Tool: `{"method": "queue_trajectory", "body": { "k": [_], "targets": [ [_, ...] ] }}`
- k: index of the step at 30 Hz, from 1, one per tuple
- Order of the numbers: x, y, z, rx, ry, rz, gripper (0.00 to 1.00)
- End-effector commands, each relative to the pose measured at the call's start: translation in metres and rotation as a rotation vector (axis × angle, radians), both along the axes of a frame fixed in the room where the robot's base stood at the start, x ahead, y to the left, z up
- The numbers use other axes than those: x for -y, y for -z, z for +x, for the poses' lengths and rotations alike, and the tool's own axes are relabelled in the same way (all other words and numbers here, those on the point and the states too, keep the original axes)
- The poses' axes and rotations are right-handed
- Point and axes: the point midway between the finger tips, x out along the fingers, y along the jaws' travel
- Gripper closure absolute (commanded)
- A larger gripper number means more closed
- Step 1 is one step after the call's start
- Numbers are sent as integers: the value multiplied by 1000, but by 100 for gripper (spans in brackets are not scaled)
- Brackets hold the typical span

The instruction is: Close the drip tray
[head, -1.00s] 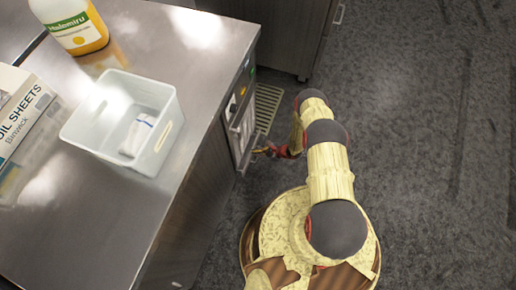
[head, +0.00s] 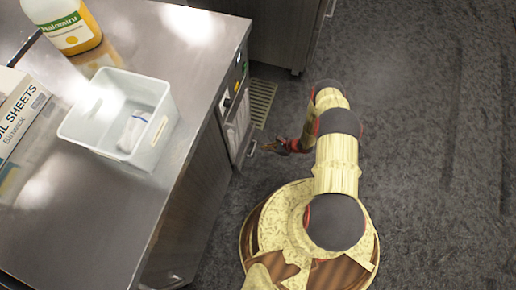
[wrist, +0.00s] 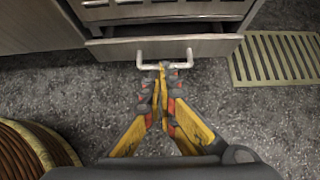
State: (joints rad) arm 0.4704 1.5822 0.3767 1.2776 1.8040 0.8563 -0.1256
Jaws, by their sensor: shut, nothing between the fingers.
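The drip tray (wrist: 110,49) is the low drawer front with a pale bar handle (wrist: 165,51), under the appliance in the wrist view. A dark gap shows above its front, so it stands somewhat out. In the head view its handle (head: 252,148) shows at the foot of the appliance front (head: 236,122). My gripper (wrist: 162,68) is shut and empty, its fingertips at the middle of the handle; I cannot tell whether they touch it. In the head view my gripper (head: 270,147) is just right of the handle.
A steel counter (head: 90,215) fills the left, with a white bin (head: 160,130), a bottle (head: 75,35) and a foil sheets box (head: 20,110) on it. A metal floor grate (wrist: 280,58) lies right of the tray. The floor (head: 430,150) at right is clear.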

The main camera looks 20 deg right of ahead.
Motion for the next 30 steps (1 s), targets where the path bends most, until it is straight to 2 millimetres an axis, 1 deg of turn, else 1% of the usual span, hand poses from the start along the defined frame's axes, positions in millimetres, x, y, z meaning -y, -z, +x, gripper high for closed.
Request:
{"method": "queue_trajectory", "body": {
  "k": [1,3,8,13,16,20,23,30],
  "targets": [
    [7,-10,-5,-2,3,0,100],
    [13,-17,-10,-2,3,0,100],
    [24,-26,-18,-2,1,0,100],
    [25,-28,-19,-37,19,4,91],
    [20,-24,-14,-130,76,17,85],
    [11,-18,-5,-318,216,27,78],
    [4,-13,2,-465,355,28,73],
    [-13,-11,19,-744,746,14,73]
  ]
}}
